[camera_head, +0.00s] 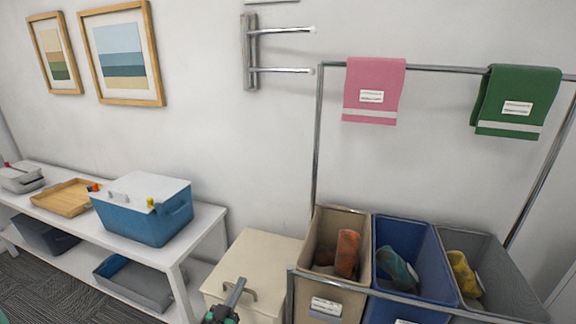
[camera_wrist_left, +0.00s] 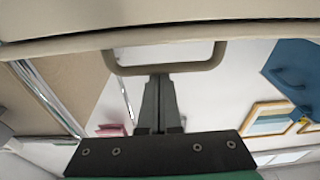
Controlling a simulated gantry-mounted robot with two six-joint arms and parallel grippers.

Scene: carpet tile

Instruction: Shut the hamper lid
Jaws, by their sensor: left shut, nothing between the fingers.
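The cream hamper (camera_head: 262,250) stands on the floor between the white bench and the sorting bins. Its lid lies flat or nearly flat, with a grey-beige handle (camera_head: 252,295) near the front edge. In the left wrist view the handle (camera_wrist_left: 205,64) sticks out from the lid's rim, and a thin dark line runs along the rim. My left gripper (camera_head: 240,284) is shut and empty. Its fingertips (camera_wrist_left: 160,79) are at the handle's bar; I cannot tell whether they touch it. Whether the lid is fully down is hard to tell. My right gripper is out of view.
A metal rack holds beige (camera_head: 321,216), blue (camera_head: 430,246) and grey (camera_head: 512,275) bins with cloths just right of the hamper. The white bench (camera_head: 206,222) on the left carries a blue box (camera_head: 143,222) and a wooden tray (camera_head: 66,198). Pink (camera_head: 374,82) and green (camera_head: 515,90) towels hang above.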

